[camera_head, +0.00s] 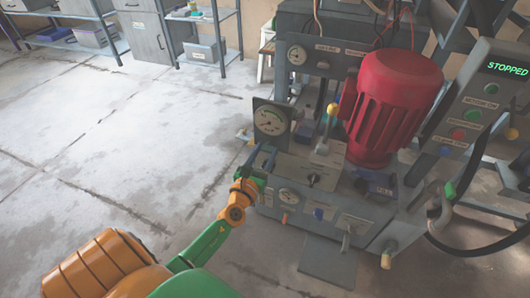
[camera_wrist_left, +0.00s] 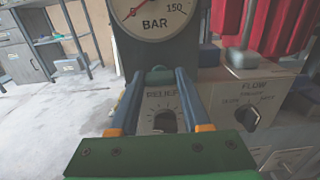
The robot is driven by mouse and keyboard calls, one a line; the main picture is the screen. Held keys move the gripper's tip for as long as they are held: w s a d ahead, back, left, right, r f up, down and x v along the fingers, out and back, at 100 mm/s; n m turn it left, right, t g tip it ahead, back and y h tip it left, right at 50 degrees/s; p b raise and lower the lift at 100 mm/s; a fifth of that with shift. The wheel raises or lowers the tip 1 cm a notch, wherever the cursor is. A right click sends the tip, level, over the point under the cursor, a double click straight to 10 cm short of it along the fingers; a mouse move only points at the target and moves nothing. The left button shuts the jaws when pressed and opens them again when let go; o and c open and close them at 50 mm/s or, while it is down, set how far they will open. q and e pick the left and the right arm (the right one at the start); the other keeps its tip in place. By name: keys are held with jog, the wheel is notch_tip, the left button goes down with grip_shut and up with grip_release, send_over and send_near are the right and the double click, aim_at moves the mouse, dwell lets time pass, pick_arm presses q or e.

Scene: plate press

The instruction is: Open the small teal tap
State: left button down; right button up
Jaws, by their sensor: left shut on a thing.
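The small teal tap (camera_wrist_left: 159,75) shows in the left wrist view, just below the large BAR gauge and above the RELIEF plate. My left gripper (camera_wrist_left: 160,74) has its two blue-grey fingers on either side of the tap, shut on it. In the head view my left gripper (camera_head: 260,154) reaches the left front of the press, below the round gauge. The tap cannot be made out there, and its lower part is hidden or unclear. My right gripper is not in view.
The large gauge (camera_head: 269,121) stands close behind the fingers. A FLOW knob (camera_wrist_left: 250,116) is on the right. A red motor (camera_head: 392,105) and a panel reading STOPPED (camera_head: 507,69) stand further right. Open concrete floor (camera_head: 130,130) lies left of the press.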

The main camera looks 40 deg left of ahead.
pick_arm(q)
jog(key=shift+n, duration=0.3)
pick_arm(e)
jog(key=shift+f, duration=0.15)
pick_arm(q)
jog(key=shift+f+n+b, duration=0.1)
jog(key=shift+n+b, duration=0.4)
jog(key=shift+n, duration=0.5)
jog(key=shift+n+b, duration=0.3)
jog(key=shift+n, duration=0.5)
jog(key=n, duration=0.2)
jog(key=shift+n+b, duration=0.4)
jog(key=n, duration=0.3)
jog(key=shift+n+b, duration=0.35)
jog(key=shift+n, duration=3.55)
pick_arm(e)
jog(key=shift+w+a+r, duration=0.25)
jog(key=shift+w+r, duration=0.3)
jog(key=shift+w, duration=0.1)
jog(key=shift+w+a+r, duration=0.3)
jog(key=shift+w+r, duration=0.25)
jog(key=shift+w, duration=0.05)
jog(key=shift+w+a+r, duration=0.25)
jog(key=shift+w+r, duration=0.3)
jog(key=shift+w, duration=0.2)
